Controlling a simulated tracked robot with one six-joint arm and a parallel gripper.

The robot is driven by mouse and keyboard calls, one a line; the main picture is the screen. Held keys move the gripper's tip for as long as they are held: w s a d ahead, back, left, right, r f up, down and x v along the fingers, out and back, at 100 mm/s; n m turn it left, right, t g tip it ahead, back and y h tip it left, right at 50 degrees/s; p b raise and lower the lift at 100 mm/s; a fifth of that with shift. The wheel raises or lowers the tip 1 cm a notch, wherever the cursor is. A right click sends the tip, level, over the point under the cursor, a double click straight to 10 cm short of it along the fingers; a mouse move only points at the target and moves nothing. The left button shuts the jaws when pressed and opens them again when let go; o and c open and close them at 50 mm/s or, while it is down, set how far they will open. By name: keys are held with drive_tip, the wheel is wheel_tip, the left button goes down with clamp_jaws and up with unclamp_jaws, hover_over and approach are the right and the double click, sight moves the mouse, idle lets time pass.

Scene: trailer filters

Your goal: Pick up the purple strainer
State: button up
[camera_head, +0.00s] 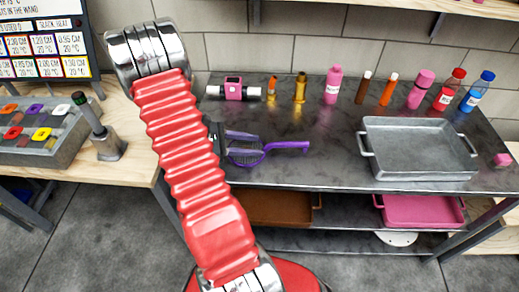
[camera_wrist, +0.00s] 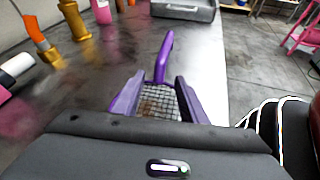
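The purple strainer (camera_head: 268,152) lies on the dark metal table (camera_head: 330,175), its handle pointing right in the head view. In the wrist view the strainer's handle (camera_wrist: 164,58) points away from me, and its mesh basket shows between my fingers. My gripper (camera_head: 243,143) is at the basket end of the strainer. In the wrist view my gripper (camera_wrist: 157,92) is open, with one finger on each side of the mesh. I cannot tell whether the fingers touch the rim. Part of the basket is hidden by my gripper.
A grey metal tray (camera_head: 418,120) stands right of the strainer. Several bottles, including a pink bottle (camera_head: 333,85), line the back. A pink device (camera_head: 233,89) stands behind my gripper. A brown tray (camera_head: 275,207) and pink tray (camera_head: 422,211) lie on the shelf below.

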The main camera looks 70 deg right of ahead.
sight(266, 147)
drive_tip(key=x, duration=0.5)
drive_tip(key=shift+f, duration=0.15)
drive_tip(key=shift+w, duration=0.1)
clamp_jaws()
idle(0.5)
